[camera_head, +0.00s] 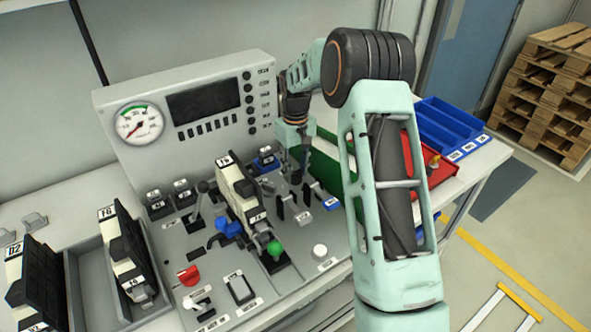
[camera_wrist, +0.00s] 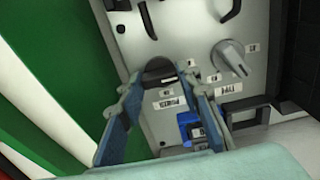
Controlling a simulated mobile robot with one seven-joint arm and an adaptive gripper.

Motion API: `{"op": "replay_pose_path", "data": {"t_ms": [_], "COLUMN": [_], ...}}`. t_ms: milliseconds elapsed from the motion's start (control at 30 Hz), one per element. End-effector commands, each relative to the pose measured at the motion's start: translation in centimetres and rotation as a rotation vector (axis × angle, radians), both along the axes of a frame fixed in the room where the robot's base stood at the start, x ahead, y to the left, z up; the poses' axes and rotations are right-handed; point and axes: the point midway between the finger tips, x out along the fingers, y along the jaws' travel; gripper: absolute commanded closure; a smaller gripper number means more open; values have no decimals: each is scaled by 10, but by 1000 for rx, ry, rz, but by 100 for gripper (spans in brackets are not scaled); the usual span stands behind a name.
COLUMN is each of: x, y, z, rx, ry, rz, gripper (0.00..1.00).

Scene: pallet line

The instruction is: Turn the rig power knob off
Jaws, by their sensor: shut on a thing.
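In the wrist view, my gripper (camera_wrist: 160,82) has its two blue fingers closed around a dark rounded knob (camera_wrist: 158,70) on the light panel. Small labels lie beside it, too small and turned to read surely. The fingers cover the knob's sides, so I cannot tell its pointing direction. In the head view, my gripper (camera_head: 297,172) points down at the back right of the control panel (camera_head: 170,245), and the knob is hidden there. A separate grey pointer knob (camera_wrist: 232,58) sits to the right in the wrist view, apart from the fingers.
A blue-topped switch (camera_wrist: 190,130) is close beside my right finger. Levers, a green ball handle (camera_head: 274,248) and a red knob (camera_head: 188,275) crowd the panel. A gauge (camera_head: 136,124) is on the upright panel behind. Red (camera_head: 440,168) and blue (camera_head: 455,130) bins stand right.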

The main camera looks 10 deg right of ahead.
Motion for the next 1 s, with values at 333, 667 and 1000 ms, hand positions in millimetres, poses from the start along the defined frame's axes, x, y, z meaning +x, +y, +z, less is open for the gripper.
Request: {"op": "replay_pose_path", "data": {"t_ms": [333,667,1000], "x": [1,1,1], "y": [0,0,0], "z": [1,1,9], "rx": [-1,0,-1], "ry": [-4,-2,-4], "rz": [13,12,11], "gripper": [93,51,51]}}
